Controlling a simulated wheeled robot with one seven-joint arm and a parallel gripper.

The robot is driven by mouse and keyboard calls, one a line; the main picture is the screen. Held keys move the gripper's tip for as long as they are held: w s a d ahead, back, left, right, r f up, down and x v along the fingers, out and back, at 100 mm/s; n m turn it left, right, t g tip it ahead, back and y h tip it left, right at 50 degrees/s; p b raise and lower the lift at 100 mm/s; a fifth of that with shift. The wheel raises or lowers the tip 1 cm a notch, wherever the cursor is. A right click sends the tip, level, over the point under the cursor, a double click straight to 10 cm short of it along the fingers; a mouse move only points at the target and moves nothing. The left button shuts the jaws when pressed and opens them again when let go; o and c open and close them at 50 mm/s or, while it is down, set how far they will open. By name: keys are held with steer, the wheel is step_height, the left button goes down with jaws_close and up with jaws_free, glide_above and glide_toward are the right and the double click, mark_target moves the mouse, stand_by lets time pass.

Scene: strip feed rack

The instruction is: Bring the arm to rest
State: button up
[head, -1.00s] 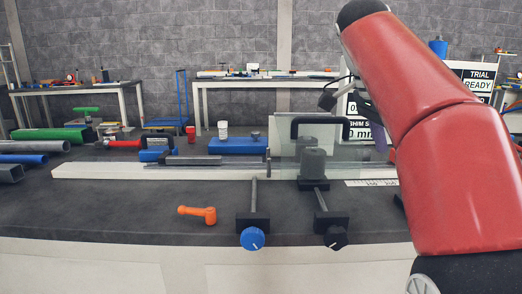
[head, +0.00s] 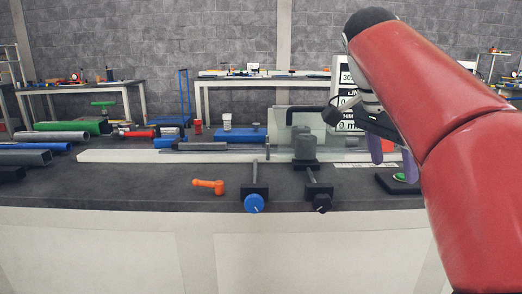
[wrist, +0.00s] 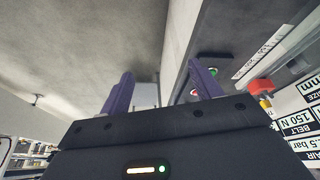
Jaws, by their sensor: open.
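My gripper (head: 382,152) has two purple fingers and hangs over the right part of the bench in the head view, just left of a green button on a dark base. In the wrist view my gripper (wrist: 160,92) shows its fingers spread apart with nothing between them. My red arm reaches in from the right and hides part of the bench and the sign boards behind it.
The bench (head: 120,195) carries a strip rack with a clear guard (head: 345,146), a grey cylinder (head: 305,147), a blue knob (head: 254,203) and a black knob (head: 321,203). The front left of the bench top is clear.

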steer(key=s+a+f+n+t+y, duration=0.2)
steer(key=s+f+n, duration=0.5)
steer(key=f, duration=0.6)
steer(key=s+a+f+n+t+y, duration=0.2)
steer(key=s+a+f+n, duration=0.3)
steer(key=f, duration=0.7)
steer(key=s+n, duration=0.2)
steer(key=s, duration=0.1)
steer(key=shift+f, duration=0.4)
